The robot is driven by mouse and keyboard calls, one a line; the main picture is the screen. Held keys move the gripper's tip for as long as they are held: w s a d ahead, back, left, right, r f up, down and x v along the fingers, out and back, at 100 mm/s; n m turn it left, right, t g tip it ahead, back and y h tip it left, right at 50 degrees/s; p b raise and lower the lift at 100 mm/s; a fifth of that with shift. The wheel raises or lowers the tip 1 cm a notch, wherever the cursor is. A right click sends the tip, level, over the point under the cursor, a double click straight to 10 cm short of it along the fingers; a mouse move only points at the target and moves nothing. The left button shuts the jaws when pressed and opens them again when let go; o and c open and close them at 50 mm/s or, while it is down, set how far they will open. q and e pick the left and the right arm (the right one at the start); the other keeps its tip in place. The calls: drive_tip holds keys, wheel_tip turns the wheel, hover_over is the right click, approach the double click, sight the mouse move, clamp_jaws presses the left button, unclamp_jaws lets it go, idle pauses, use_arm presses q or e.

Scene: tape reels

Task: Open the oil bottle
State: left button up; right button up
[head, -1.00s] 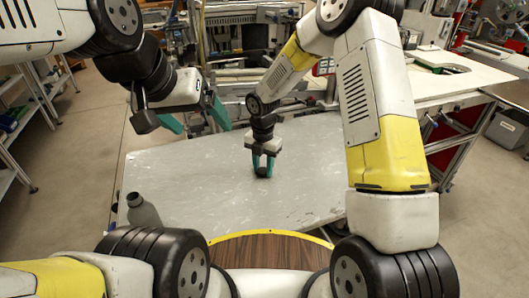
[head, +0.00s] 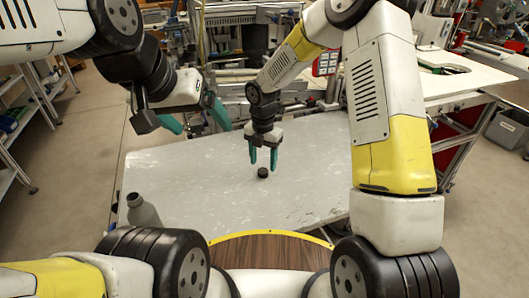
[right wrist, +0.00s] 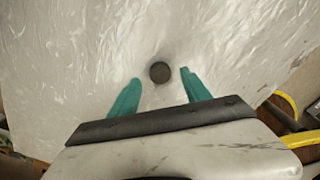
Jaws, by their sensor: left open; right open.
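A grey bottle (head: 143,212) stands at the left front of the table, its lower part hidden behind my own body. Its top shows no dark cap. A small dark round cap (head: 263,172) lies on the table near the middle; it also shows in the right wrist view (right wrist: 160,72). My right gripper (head: 263,165) is open, with its teal fingers above the cap and apart from it. In the right wrist view the cap lies just beyond the open fingertips (right wrist: 160,75). My left gripper (head: 200,123) is open and empty, raised at the left above the table's far part.
The grey table (head: 200,175) is clear around the cap. A brown round surface with a yellow rim (head: 270,250) is at the front. A white workbench (head: 450,80) stands at the right, and shelves (head: 25,105) stand at the left.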

sight(263, 170)
drive_tip(key=s+d+r+m+t, duration=0.1)
drive_tip(key=s+d+r+m, duration=0.15)
drive_tip(key=r, duration=0.55)
drive_tip(key=s+d+r+m, duration=0.1)
drive_tip(key=d+r+m, duration=0.25)
drive_tip(key=r, duration=0.55)
drive_tip(key=s+d+r+m+t, duration=0.1)
drive_tip(key=s+d+r+m, duration=0.2)
drive_tip(key=s+m, duration=0.3)
drive_tip(key=s+d+r+m+t+y, duration=0.1)
drive_tip(key=s+d+r+m, duration=0.3)
drive_tip(key=m, duration=0.6)
drive_tip(key=s+d+r+m+t+y, duration=0.1)
drive_tip(key=s+d+r+m+t, duration=0.2)
drive_tip(key=s+m, duration=0.5)
drive_tip(key=shift+s+d+r, duration=0.3)
drive_tip(key=shift+d+r, duration=0.1)
drive_tip(key=shift+d, duration=0.05)
